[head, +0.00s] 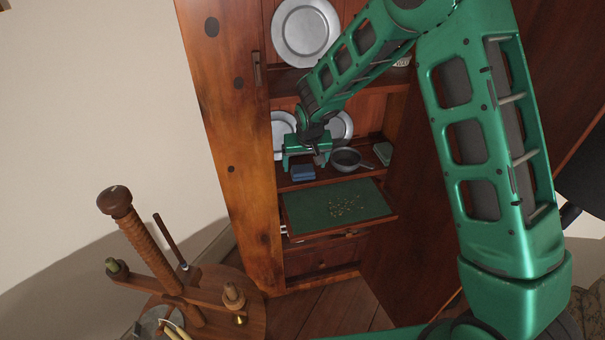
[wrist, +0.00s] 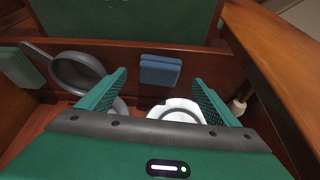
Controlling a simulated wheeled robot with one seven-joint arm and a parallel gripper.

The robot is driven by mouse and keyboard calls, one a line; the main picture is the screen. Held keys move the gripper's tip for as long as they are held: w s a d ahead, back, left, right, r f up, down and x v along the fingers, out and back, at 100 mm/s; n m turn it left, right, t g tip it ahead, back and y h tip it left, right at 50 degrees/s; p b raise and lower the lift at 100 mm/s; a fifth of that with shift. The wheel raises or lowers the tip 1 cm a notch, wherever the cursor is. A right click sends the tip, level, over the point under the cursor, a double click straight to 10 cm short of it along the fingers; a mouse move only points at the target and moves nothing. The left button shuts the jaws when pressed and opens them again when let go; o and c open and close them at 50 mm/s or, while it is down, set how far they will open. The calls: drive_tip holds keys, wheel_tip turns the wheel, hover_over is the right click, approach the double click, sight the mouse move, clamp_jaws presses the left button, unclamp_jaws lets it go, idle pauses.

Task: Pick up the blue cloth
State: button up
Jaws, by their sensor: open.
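The blue cloth (head: 303,173) is a small folded block on the middle shelf of the wooden cupboard, near the shelf's front edge. It also shows in the wrist view (wrist: 160,70), at the upper middle. My gripper (head: 305,160) is in front of the plates, just above and behind the cloth in the head view. In the wrist view its two green fingers (wrist: 160,82) are spread apart with nothing between them, and the cloth lies beyond the fingertips, roughly centred between them. I see no contact with the cloth.
A grey pan (head: 347,158) and a green box (head: 383,153) stand right of the cloth. Pewter plates (head: 341,127) lean behind my gripper. Below, a green-topped board (head: 310,205) juts out with small golden pieces. The cupboard's left side panel (head: 235,150) stands close by.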

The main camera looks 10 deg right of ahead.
sight(303, 169)
drive_tip(key=shift+w, duration=0.45)
drive_tip(key=x, duration=0.5)
drive_tip(key=c, duration=1.1)
drive_tip(key=shift+c, duration=0.2)
drive_tip(key=shift+r, duration=0.45)
drive_tip(key=s, duration=1.2)
drive_tip(key=s+d, duration=0.1)
drive_tip(key=s, duration=0.5)
drive_tip(key=shift+d+r, duration=0.15)
drive_tip(key=shift+r, duration=0.15)
